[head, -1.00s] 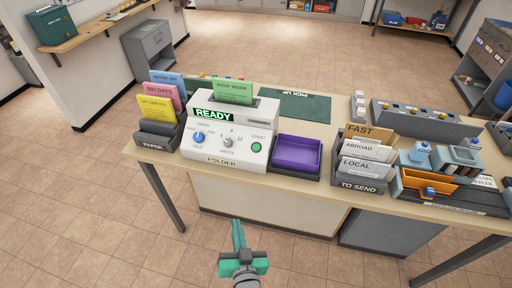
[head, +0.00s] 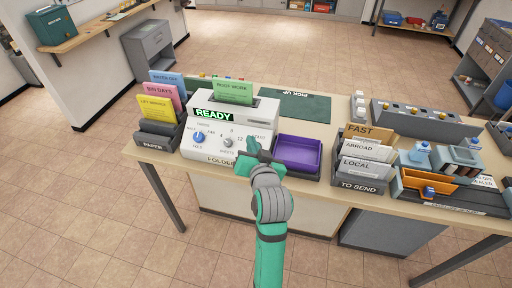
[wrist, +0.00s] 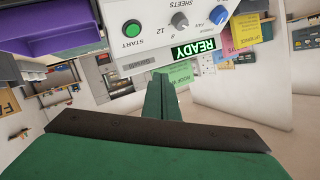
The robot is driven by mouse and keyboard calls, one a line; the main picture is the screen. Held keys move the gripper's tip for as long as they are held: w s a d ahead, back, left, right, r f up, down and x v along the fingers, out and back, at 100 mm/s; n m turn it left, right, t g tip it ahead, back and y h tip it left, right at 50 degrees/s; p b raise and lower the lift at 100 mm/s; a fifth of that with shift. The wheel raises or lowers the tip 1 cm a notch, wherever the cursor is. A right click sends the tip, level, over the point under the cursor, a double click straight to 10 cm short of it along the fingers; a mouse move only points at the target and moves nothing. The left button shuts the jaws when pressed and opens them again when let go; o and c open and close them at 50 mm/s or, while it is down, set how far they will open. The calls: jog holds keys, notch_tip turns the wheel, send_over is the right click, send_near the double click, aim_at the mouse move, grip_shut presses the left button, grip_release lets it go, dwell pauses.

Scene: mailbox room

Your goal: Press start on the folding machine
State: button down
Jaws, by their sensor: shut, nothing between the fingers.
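The white folding machine (head: 185,150), labelled FOLDER, stands on the table with a green sheet (head: 233,92) in its top. Its display (head: 213,114) reads READY. Its panel has a blue dial (head: 198,137) and a grey sheets knob (head: 228,142). In the wrist view the green START button (wrist: 131,28) is in plain sight, up and left of my fingertips. In the head view my gripper (head: 252,143) covers the button, at the right part of the panel. My gripper also shows in the wrist view (wrist: 160,88), shut and empty. I cannot tell whether it touches the panel.
A purple tray (head: 297,152) stands just right of the machine, close to my gripper. A paper rack (head: 155,140) with coloured sheets is on the left. A TO SEND letter rack (head: 360,182) is farther right. A green PICK UP mat (head: 290,108) lies behind.

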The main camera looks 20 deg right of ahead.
jog(key=shift+f, duration=0.15)
jog(key=shift+w+d+f, duration=0.45)
jog(key=shift+w+f, duration=0.25)
jog(key=shift+f, duration=0.5)
jog(key=shift+w+d+f, duration=0.5)
jog(key=shift+w+f, duration=0.15)
jog(key=shift+f, duration=0.5)
jog(key=shift+w+d+f, duration=0.45)
jog(key=shift+w+f, duration=0.25)
jog(key=shift+f, duration=0.5)
jog(key=shift+w+f, duration=0.1)
jog(key=shift+f, duration=0.05)
jog(key=shift+w+d+f, duration=0.1)
jog(key=shift+f, duration=0.1)
jog(key=shift+w+d+f, duration=0.15)
jog(key=shift+w+f, duration=0.05)
jog(key=shift+f, duration=0.1)
dwell(0.6)
jog(key=shift+s+r, duration=0.1)
jog(key=shift+s+a+r, duration=0.25)
jog(key=shift+s+r, duration=0.05)
jog(key=shift+r, duration=0.25)
